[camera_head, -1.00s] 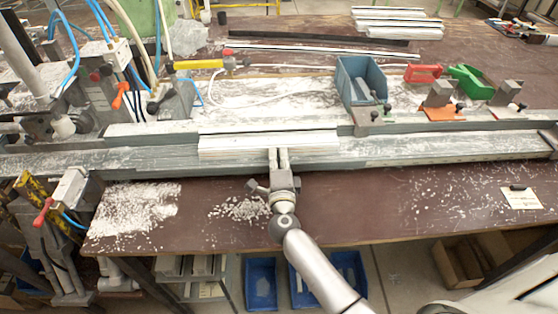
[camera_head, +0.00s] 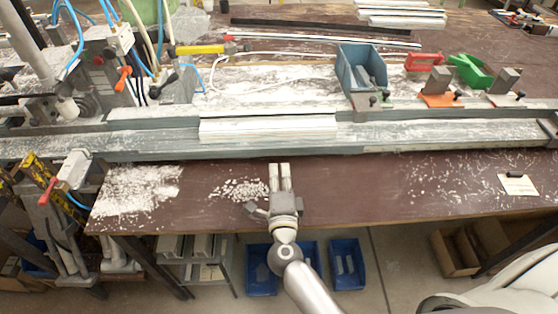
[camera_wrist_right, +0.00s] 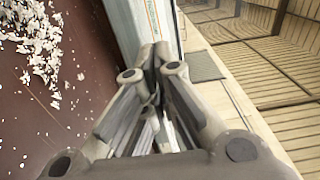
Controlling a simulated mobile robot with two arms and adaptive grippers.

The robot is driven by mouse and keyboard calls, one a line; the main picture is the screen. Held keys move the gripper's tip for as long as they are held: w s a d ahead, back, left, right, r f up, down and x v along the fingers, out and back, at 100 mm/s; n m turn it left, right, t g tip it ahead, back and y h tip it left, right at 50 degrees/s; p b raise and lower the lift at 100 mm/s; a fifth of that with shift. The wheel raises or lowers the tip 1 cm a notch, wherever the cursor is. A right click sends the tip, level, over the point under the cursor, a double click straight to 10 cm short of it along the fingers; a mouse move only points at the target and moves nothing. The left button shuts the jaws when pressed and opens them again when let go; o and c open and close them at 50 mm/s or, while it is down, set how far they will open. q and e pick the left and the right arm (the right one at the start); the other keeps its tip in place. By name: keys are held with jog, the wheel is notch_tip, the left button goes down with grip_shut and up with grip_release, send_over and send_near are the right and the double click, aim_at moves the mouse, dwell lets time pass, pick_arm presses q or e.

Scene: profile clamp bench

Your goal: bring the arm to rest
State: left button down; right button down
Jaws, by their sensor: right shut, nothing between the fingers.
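My right gripper (camera_head: 280,178) is over the front strip of the brown bench, just in front of the long grey rail. Its fingers are together with nothing between them, and they point toward the rail. In the right wrist view the closed fingers (camera_wrist_right: 155,65) also show empty. A white aluminium profile (camera_head: 268,128) lies along the rail, ahead of the fingertips and apart from them. My left gripper is not in view.
White chips (camera_head: 240,189) lie on the bench left of my gripper. A clamp unit with hoses (camera_head: 110,75) stands at the left. A blue bin (camera_head: 352,72) and orange, red and green holders are behind the rail. The bench front right of my gripper is mostly clear.

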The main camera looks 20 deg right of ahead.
jog(key=shift+s+a, duration=0.2)
jog(key=shift+s, duration=0.5)
jog(key=shift+s+r, duration=0.1)
jog(key=shift+s, duration=0.2)
jog(key=shift+a, duration=0.1)
jog(key=s+a+r+n+g+y, duration=0.1)
jog(key=s+a+n+g+y, duration=0.15)
jog(key=a+n+y, duration=0.5)
jog(key=s+a+r+n+g+y, duration=0.1)
jog(key=s+a+n+y, duration=0.3)
jog(key=n, duration=0.6)
jog(key=s+d+f+n+g+h, duration=0.3)
jog(key=s+d+f+g, duration=0.2)
jog(key=s+d, duration=0.35)
jog(key=s+d+f+n+g+h, duration=0.3)
jog(key=s+d+f+g, duration=0.2)
jog(key=s+d, duration=0.3)
notch_tip(320, 180, down, 26)
jog(key=s+r+g, duration=0.1)
jog(key=s+g, duration=0.1)
jog(key=s, duration=0.1)
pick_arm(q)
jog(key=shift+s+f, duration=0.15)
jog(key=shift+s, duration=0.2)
pick_arm(e)
jog(key=s+d+f, duration=0.2)
jog(key=s+f, duration=1.5)
jog(key=shift+d+f+g, duration=0.15)
jog(key=shift+d+g, duration=0.05)
jog(key=shift+g, duration=0.25)
